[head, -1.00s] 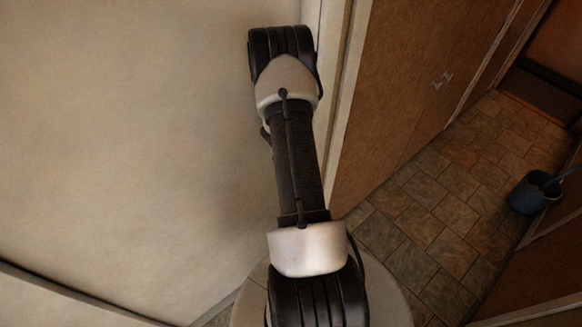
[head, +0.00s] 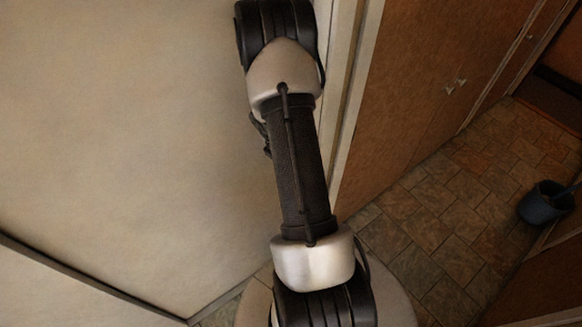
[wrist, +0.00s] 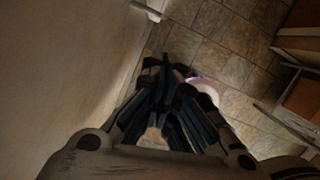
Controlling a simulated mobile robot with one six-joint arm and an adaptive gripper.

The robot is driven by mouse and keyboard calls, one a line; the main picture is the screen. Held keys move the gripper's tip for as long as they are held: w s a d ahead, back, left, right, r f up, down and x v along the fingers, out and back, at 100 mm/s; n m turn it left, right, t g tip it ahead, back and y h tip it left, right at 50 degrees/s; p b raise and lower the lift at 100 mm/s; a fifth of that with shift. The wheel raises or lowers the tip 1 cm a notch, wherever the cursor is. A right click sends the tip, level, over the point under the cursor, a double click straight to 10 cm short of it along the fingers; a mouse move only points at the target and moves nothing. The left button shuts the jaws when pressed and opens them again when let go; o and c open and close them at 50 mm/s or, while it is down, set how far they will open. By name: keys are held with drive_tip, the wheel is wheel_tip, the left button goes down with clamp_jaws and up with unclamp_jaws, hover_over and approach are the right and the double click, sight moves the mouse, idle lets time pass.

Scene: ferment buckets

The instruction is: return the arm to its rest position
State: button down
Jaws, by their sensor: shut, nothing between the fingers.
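My arm stands in the middle of the head view, folded upward close to a pale wall. My gripper is outside the head view. In the wrist view my gripper (wrist: 165,80) shows with its dark fingers together and nothing held between them. Below the fingers is the tiled floor. A small whitish round shape shows just beyond the fingers, partly hidden; I cannot tell what it is.
The pale wall (head: 120,130) fills the left side, close to my arm. A brown wooden door (head: 425,85) is right of the arm. A blue bucket (head: 541,208) stands on the tiled floor (head: 425,215) at the right. The floor between is clear.

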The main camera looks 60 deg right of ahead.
drive_tip(key=w+a+r+m+t+b, duration=0.1)
drive_tip(key=a+r+m+b, duration=0.3)
drive_tip(key=a+r+b, duration=0.4)
drive_tip(key=w+a+r+m+t+b, duration=0.1)
drive_tip(key=a+r+m+b, duration=0.25)
drive_tip(key=a+b, duration=0.5)
drive_tip(key=s+a+f+m+t+y+b, duration=0.1)
drive_tip(key=s+a+f+m+b, duration=0.1)
drive_tip(key=s+a+m+b, duration=0.2)
drive_tip(key=s+a+f+m+t+y+b, duration=0.1)
drive_tip(key=s+a+m+b, duration=0.4)
drive_tip(key=s+a, duration=0.5)
drive_tip(key=a+f+t+b, duration=0.1)
drive_tip(key=a+f, duration=0.1)
drive_tip(key=a, duration=0.4)
drive_tip(key=shift+f+y+b, duration=0.15)
drive_tip(key=shift+y+b, duration=0.25)
drive_tip(key=shift+w, duration=0.1)
